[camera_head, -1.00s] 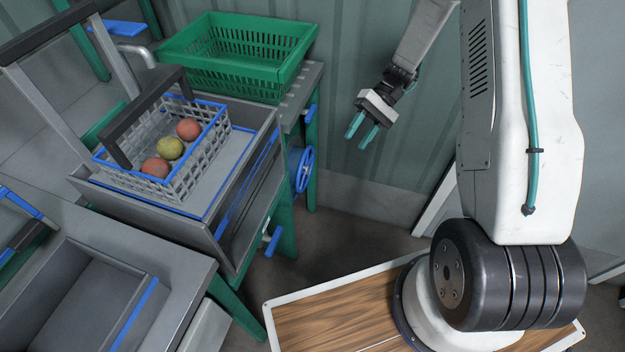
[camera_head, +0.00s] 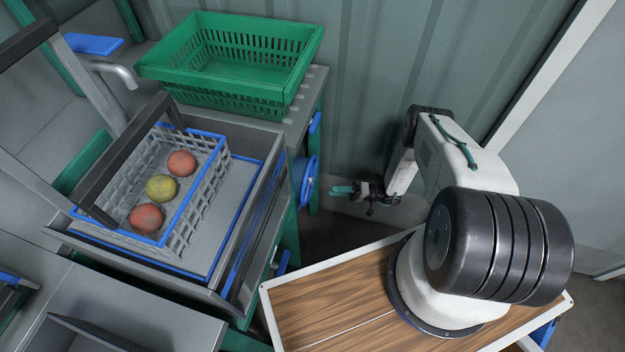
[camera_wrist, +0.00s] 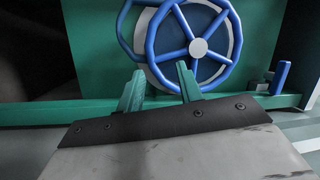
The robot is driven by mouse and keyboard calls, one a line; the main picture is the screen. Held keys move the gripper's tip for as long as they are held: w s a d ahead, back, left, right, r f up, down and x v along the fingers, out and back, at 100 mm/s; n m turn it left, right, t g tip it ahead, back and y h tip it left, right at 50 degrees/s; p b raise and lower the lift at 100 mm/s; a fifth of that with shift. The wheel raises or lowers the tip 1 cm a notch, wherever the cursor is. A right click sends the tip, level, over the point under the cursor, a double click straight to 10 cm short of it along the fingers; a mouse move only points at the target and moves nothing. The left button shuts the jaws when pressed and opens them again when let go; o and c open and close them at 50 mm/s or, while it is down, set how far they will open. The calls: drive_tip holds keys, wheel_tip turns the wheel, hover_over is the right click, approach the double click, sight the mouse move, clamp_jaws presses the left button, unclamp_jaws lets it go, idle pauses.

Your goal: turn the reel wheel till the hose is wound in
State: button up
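The reel wheel (camera_head: 309,181) is blue and stands upright on the side of the green-legged bench, seen nearly edge-on in the head view. In the wrist view the wheel (camera_wrist: 198,48) faces me, with blue spokes and a pale hub. Part of another round rim shows behind it at upper left. My gripper (camera_head: 335,189) is just right of the wheel, its teal fingers pointing at it. In the wrist view my gripper (camera_wrist: 160,70) has its fingers apart with nothing between them, in front of the wheel's lower left. I cannot make out the hose.
A green crate (camera_head: 285,84) sits on the bench above the wheel. A wire basket (camera_head: 215,190) with red and yellow tomatoes (camera_head: 161,188) stands on a tray at left. A blue handle (camera_head: 282,262) sticks out below. The corrugated wall (camera_head: 375,75) is close behind my arm.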

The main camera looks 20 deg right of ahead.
drive_tip(key=w+x, duration=0.1)
drive_tip(key=x, duration=0.7)
drive_tip(key=shift+d+f+t, duration=0.15)
drive_tip(key=shift+f+t, duration=0.25)
drive_tip(key=shift+s, duration=0.1)
drive_tip(key=shift+c, duration=0.4)
clamp_jaws()
